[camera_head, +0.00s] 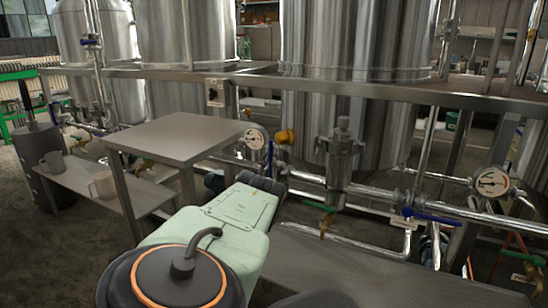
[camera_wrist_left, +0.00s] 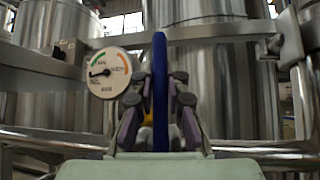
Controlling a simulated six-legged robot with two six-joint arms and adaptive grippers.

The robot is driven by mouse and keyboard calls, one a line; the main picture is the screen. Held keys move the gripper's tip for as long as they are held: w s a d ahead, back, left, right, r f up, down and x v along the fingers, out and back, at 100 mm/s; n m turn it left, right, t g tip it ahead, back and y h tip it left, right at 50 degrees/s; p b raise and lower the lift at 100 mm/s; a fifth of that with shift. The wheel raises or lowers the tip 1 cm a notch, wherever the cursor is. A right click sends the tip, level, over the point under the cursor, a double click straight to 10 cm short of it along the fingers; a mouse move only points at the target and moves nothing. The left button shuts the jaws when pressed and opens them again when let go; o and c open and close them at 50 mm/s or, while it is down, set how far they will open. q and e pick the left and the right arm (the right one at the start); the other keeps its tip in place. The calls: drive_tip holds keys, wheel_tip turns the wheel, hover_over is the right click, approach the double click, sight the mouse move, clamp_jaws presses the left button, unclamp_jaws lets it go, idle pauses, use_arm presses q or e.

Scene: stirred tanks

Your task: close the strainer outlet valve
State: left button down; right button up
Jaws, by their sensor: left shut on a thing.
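A blue valve lever (camera_head: 270,158) stands upright beside a round gauge (camera_head: 255,138), left of the metal strainer body (camera_head: 340,155). My left gripper (camera_head: 262,182) reaches this lever from the front. In the left wrist view the blue lever (camera_wrist_left: 160,90) stands edge-on between the fingers of my left gripper (camera_wrist_left: 160,112), which is shut on it. The valve body behind the fingers is mostly hidden. A second blue lever (camera_head: 432,217) lies nearly level on the pipe right of the strainer. I cannot tell from labels which is the outlet valve. My right gripper is out of view.
A steel table (camera_head: 180,135) stands left of my arm, and a lower bench (camera_head: 85,180) holds mugs. A green-handled tap (camera_head: 322,206) hangs below the strainer. Another gauge (camera_head: 491,182) is at right. A steel rail (camera_head: 400,88) crosses before the tanks.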

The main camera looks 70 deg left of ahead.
use_arm(q)
drive_tip(key=shift+w+d+m, duration=0.1)
drive_tip(key=shift+m, duration=0.2)
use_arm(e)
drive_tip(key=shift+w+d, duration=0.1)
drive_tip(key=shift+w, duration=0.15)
use_arm(q)
drive_tip(key=shift+t+h, duration=0.3)
drive_tip(key=shift+t, duration=0.1)
drive_tip(key=c, duration=1.3)
unclamp_jaws()
drive_tip(key=shift+c, duration=0.2)
drive_tip(key=shift+f, duration=0.1)
drive_tip(key=v, duration=1.2)
